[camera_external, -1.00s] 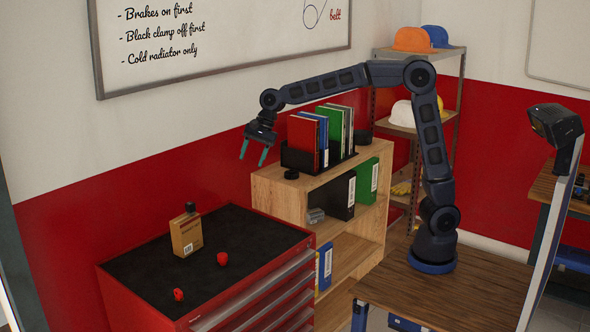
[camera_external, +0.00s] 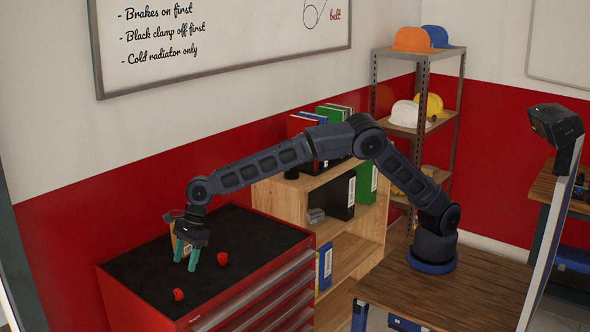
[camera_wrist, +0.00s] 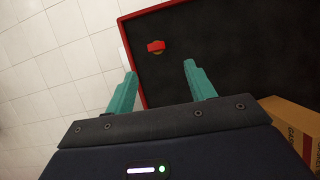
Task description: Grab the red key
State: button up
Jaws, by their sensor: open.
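Two small red objects lie on the black top of the red tool cabinet in the external view. One (camera_external: 178,294) is near the front left corner, the other (camera_external: 222,258) farther right and back. I cannot tell from their shapes which is the red key. In the wrist view one red object (camera_wrist: 155,46) lies beyond the fingertips, close to the cabinet edge; the other is not visible there. My gripper (camera_external: 187,257), with teal fingers, is open and empty above the cabinet top. It also shows in the wrist view (camera_wrist: 160,69), fingers pointing toward that red object without touching it.
A cardboard box (camera_external: 174,248) stands behind my gripper, partly hidden; it shows at lower right in the wrist view (camera_wrist: 292,125). The cabinet (camera_external: 262,292) has free room around the red objects. A wooden shelf (camera_external: 262,195) with binders stands to the right.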

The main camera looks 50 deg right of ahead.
aim_at(178, 293)
jog(key=shift+s+x, duration=0.15)
jog(key=shift+x, duration=2.7)
jog(key=shift+s+x, duration=0.15)
jog(key=shift+x, duration=2.75)
jog(key=shift+a, duration=0.1)
jog(key=c, duration=1)
jog(key=shift+r, duration=0.1)
jog(key=shift+c, duration=0.2)
jog(key=shift+r, duration=0.1)
